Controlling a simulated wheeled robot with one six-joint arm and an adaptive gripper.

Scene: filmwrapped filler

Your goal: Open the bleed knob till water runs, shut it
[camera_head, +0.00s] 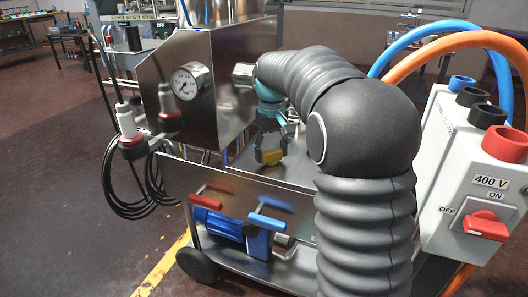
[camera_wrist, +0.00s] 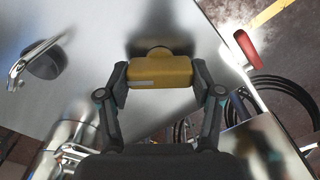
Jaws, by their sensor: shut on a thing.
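The bleed knob is a yellow, block-like piece (camera_wrist: 160,74) on a short round stem against a bare metal panel in the wrist view. My gripper (camera_wrist: 160,84) has one finger on each side of it and is shut on it. No running water shows in either view.
A steel housing with a pressure gauge (camera_head: 187,82) stands left of my gripper. Red (camera_head: 211,197) and blue (camera_head: 268,222) lever handles sit below on the cart front. A 400 V switch box (camera_head: 470,180) stands at right. Black cable coils (camera_head: 125,185) hang at left.

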